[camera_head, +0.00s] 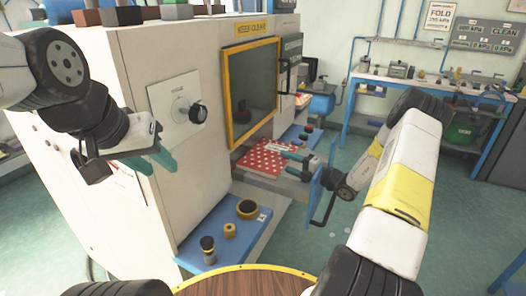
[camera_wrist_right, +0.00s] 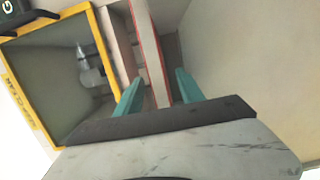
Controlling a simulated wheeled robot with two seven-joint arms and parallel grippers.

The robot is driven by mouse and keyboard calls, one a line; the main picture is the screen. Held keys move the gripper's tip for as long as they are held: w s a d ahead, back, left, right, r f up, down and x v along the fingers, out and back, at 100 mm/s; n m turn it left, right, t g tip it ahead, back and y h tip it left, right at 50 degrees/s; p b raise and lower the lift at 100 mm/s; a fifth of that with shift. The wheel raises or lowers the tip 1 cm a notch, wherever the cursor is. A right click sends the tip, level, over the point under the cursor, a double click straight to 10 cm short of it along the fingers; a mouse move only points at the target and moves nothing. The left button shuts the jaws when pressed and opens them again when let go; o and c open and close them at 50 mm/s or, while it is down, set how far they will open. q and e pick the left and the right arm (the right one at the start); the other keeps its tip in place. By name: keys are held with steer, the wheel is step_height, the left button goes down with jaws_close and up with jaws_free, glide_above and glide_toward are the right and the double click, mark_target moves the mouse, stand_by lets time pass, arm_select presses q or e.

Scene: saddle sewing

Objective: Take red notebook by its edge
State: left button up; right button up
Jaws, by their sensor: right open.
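A red sheet-like thing with white dots (camera_head: 262,158), which looks like the red notebook, lies on the ledge below the machine's yellow-framed window. My right gripper (camera_head: 291,160) is beside its right end, with the fingers apart. In the right wrist view, a pale slab with a red edge (camera_wrist_right: 158,62) stands between the fingertips of my right gripper (camera_wrist_right: 155,88); I cannot tell whether either finger touches it. My left gripper (camera_head: 154,163) hangs in front of the machine's white side panel, with its teal fingers apart and empty.
The yellow-framed window (camera_head: 253,92) is above the ledge; it also shows in the right wrist view (camera_wrist_right: 97,45). A blue board (camera_head: 205,257) with several small round parts is below. A knob (camera_head: 197,113) sticks out near my left gripper. A wooden round table (camera_head: 245,282) is in front.

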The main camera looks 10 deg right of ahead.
steer(key=shift+w+a, duration=0.5)
steer(key=shift+c, duration=0.4)
jaws_close()
stand_by(0.7)
